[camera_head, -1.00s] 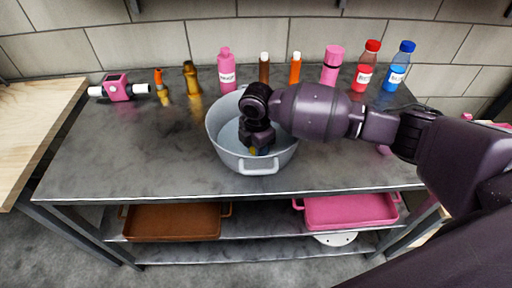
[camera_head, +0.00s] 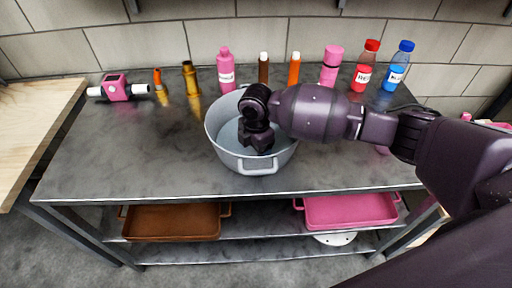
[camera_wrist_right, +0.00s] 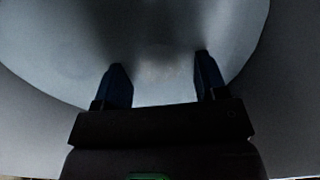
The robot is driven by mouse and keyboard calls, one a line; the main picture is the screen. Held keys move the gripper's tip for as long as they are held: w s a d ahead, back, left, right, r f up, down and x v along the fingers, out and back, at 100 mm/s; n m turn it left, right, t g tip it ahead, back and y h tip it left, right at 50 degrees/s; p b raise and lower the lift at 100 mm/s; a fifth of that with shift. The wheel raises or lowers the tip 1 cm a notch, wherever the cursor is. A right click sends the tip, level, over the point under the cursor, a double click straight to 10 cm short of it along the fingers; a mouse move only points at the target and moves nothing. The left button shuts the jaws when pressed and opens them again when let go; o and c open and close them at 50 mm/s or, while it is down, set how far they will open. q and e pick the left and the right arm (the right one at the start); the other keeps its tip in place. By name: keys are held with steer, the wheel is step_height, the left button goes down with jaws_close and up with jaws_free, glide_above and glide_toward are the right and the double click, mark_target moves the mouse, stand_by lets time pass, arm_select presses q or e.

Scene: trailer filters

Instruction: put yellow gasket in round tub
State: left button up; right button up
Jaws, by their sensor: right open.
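The round tub (camera_head: 225,155) is a light grey metal basin with handles, upright on the dark table. It also shows in the right wrist view, where its pale inside (camera_wrist_right: 160,30) fills most of the picture. My right gripper (camera_head: 262,148) points down inside the tub. In the right wrist view its two blue fingers (camera_wrist_right: 162,70) stand apart with nothing between them. I cannot see the yellow gasket in either current view; the gripper and arm hide part of the tub's inside. My left gripper is not in view.
Several bottles, including a pink bottle (camera_head: 226,70) and a blue bottle (camera_head: 399,67), stand along the back wall. A pink device with white pipe ends (camera_head: 116,88) lies at the back left. The table's left part is clear. A brown tray (camera_head: 172,222) and a pink tray (camera_head: 350,210) sit below.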

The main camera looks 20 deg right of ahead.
step_height(320, 180, up, 12)
steer(key=p, duration=0.2)
stand_by(0.7)
